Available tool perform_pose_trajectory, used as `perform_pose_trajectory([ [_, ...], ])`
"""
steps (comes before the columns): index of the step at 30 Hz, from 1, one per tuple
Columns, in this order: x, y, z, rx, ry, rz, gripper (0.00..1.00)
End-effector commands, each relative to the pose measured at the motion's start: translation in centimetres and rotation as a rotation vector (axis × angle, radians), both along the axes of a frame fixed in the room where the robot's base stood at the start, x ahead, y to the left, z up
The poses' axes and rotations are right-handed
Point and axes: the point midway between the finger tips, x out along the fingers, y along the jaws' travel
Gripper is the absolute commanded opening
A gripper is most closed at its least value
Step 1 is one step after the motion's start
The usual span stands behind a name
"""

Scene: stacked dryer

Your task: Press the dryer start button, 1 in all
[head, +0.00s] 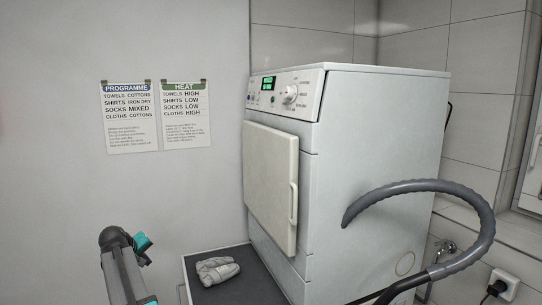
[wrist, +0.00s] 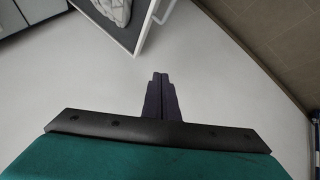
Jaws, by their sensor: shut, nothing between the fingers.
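The white dryer (head: 375,140) stands right of centre in the head view. Its control panel (head: 285,92) has a lit green display (head: 268,82), a round knob (head: 290,95) and small buttons at its left. The labels are too small to read, so I cannot tell which button is start. The dryer door (head: 270,185) is closed. My gripper (wrist: 160,78) is shut and empty in the wrist view, pointing over pale floor, well apart from the panel. The panel is out of the wrist view.
A ribbed grey hose (head: 440,186) loops at the dryer's right side. Programme (head: 127,118) and heat (head: 185,115) sheets hang on the wall.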

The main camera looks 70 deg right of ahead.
Motion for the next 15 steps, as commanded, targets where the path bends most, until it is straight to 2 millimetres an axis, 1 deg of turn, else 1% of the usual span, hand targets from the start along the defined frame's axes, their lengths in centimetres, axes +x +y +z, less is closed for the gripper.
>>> perform_pose_trajectory([
  [1, -0.3, -1.5, 2.2, -0.022, -0.013, -0.013, 0.0],
  [5, -1.7, -4.6, 7.1, -0.078, -0.038, -0.045, 0.0],
  [6, -2.2, -5.5, 8.7, -0.095, -0.047, -0.055, 0.0],
  [11, -4.4, -8.8, 14.9, -0.164, -0.074, -0.095, 0.0],
  [15, -6.7, -11.4, 20.3, -0.224, -0.094, -0.13, 0.0],
])
